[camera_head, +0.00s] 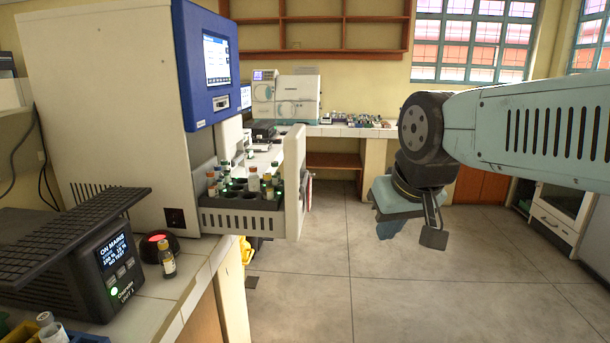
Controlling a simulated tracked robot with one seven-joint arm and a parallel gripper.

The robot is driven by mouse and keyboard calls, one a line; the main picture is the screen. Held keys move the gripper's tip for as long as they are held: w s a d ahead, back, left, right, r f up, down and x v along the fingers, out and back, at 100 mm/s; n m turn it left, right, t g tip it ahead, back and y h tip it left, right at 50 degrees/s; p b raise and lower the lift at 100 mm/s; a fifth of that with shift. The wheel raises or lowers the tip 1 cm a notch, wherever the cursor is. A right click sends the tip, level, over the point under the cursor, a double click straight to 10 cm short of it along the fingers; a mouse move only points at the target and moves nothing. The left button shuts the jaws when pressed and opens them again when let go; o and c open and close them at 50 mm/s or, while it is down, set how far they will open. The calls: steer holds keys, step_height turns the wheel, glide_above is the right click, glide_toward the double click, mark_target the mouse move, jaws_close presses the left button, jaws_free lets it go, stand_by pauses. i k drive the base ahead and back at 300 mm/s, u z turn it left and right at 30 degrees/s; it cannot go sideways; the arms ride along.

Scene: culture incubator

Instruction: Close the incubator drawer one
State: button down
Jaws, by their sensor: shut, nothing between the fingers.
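The incubator (98,100) is a tall white unit with a blue front panel and a lit screen, at the left. Several small vials (254,180) with dark, white and orange caps stand in the drawer. No number on the drawer can be read. My gripper (433,236) hangs from my arm to the right of the drawer, clear of the front plate. It is shut and empty, pointing down over the open floor.
A black power unit (115,258), a red-topped button (155,246) and a brown vial (167,260) stand on the near left counter (192,268). A back bench (345,131) holds lab instruments. The tiled floor (350,280) between drawer and gripper is clear.

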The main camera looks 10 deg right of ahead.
mark_target(238, 211)
steer(key=u, duration=0.05)
steer(key=i, duration=1)
steer(key=z, duration=0.05)
